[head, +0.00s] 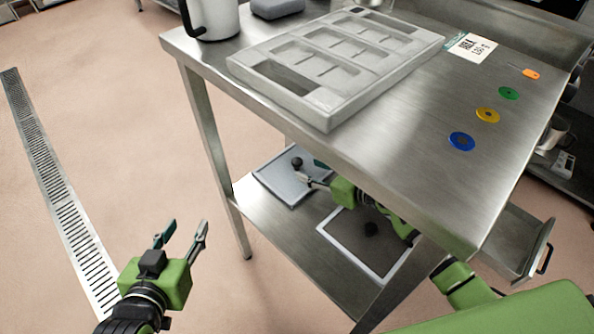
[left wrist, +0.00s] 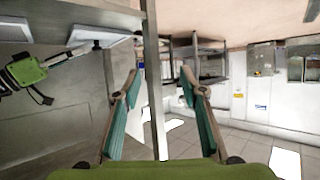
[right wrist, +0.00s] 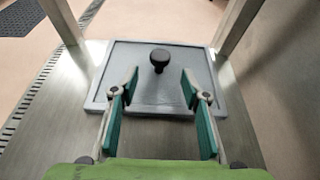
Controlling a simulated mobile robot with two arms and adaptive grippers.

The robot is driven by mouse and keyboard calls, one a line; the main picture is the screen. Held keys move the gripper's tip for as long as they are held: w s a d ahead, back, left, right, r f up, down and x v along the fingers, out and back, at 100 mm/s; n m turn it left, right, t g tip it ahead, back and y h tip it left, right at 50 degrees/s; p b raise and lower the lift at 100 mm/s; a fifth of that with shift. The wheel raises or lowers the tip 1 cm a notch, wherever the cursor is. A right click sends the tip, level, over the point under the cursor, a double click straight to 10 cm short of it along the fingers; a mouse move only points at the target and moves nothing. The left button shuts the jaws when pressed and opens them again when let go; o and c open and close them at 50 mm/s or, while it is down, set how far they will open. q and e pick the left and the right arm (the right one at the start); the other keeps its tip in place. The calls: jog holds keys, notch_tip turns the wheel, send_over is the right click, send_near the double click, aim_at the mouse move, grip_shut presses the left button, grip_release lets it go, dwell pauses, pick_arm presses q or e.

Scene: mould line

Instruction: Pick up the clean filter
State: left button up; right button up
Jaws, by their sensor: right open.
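The clean filter is a pale grey framed panel (head: 275,178) with a black knob (head: 297,162), lying flat on the lower shelf of the steel table. In the right wrist view the filter (right wrist: 120,100) lies ahead, its knob (right wrist: 159,58) upright near its middle. My right gripper (right wrist: 160,80) is open; in that view the knob appears just beyond and between its fingertips, not gripped. In the head view the right gripper (head: 307,173) is partly hidden by the tabletop. My left gripper (head: 184,232) is open and empty over the floor, left of the table.
A darker brown filter (head: 345,240) with a black knob lies nearer on the same shelf (head: 290,240). The tabletop (head: 430,170) overhangs the right arm and bears a grey mould tray (head: 330,108), coloured discs and a white jug (head: 217,20). A table leg (head: 207,150) stands beside the clean filter.

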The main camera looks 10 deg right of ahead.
aim_at(301, 165)
jog(key=b+x, duration=0.2)
jog(key=x, duration=0.3)
jog(key=shift+a, duration=0.1)
pick_arm(q)
jog(key=w+d+r+t+h, duration=0.2)
jog(key=r+t, duration=0.4)
jog(key=r, duration=0.5)
jog(key=shift+w+d, duration=0.15)
jog(key=shift+w, duration=0.35)
pick_arm(e)
jog(key=shift+w, duration=0.1)
pick_arm(q)
jog(key=shift+r, duration=0.1)
pick_arm(e)
grip_shut()
